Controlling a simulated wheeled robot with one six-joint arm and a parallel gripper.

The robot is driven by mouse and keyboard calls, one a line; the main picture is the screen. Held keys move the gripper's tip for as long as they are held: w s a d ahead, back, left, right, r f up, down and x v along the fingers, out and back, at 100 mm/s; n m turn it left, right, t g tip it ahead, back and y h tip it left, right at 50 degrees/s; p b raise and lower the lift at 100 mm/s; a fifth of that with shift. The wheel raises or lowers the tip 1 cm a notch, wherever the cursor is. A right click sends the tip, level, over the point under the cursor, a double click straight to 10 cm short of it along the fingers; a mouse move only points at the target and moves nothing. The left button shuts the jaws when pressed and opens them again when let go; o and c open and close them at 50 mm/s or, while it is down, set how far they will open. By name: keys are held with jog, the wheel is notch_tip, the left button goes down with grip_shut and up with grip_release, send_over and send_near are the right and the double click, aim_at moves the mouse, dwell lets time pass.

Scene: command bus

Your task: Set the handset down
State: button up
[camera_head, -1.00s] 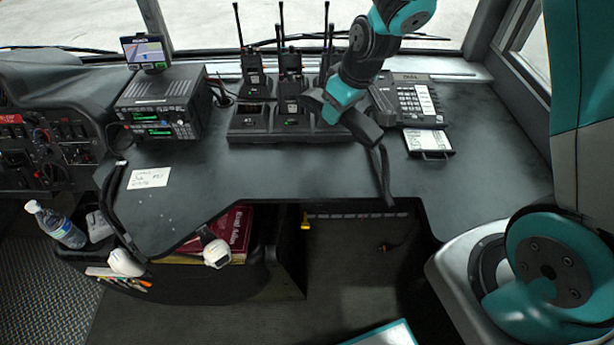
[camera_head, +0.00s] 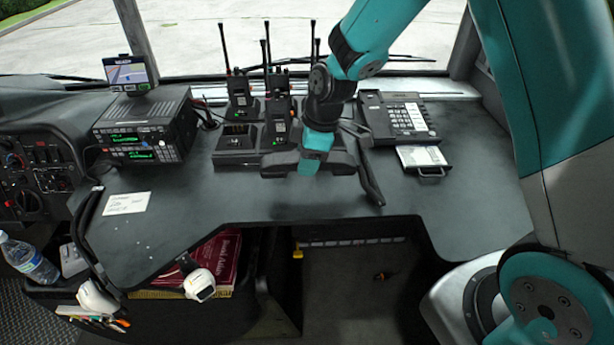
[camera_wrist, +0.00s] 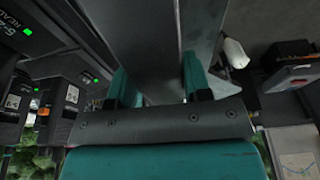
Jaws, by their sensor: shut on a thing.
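My gripper (camera_head: 309,167) is above the desk, in front of the radio charger and left of the desk phone. It is shut around the middle of the dark handset (camera_head: 342,163), whose ends stick out left and right. I cannot tell how far the handset is above the desk. In the wrist view the teal fingers (camera_wrist: 154,88) have the dark handset (camera_wrist: 140,35) between them, filling the top middle. The desk phone (camera_head: 398,120) has its keypad on the right, and the cradle on its left side looks empty.
The radio charger (camera_head: 236,142) holds several upright radios with antennas. A narrow dark bar (camera_head: 371,182) lies right of my gripper, near the desk's front edge. A radio unit (camera_head: 145,128) and a paper note (camera_head: 127,203) are at the left. Clear desk (camera_head: 240,190) lies in front of the charger.

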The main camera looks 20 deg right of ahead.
jog(key=shift+f, duration=2.75)
jog(key=o, duration=1)
jog(key=shift+f, duration=0.1)
jog(key=v, duration=1.2)
jog(key=shift+s+a+r, duration=0.1)
jog(key=shift+a+r, duration=0.05)
jog(key=shift+r, duration=0.1)
jog(key=s+a+r+m, duration=0.2)
jog(key=s+r, duration=0.1)
jog(key=s, duration=0.5)
jog(key=s+a+r+m+y, duration=0.1)
jog(key=s+a+r+m, duration=0.1)
jog(key=s, duration=0.5)
jog(key=s+a+r+m+g, duration=0.1)
jog(key=s+a+r+m, duration=0.1)
jog(key=s+r, duration=0.4)
jog(key=s+m, duration=0.1)
jog(key=s, duration=0.1)
jog(key=shift+s+a, duration=0.35)
jog(key=shift+a, duration=0.05)
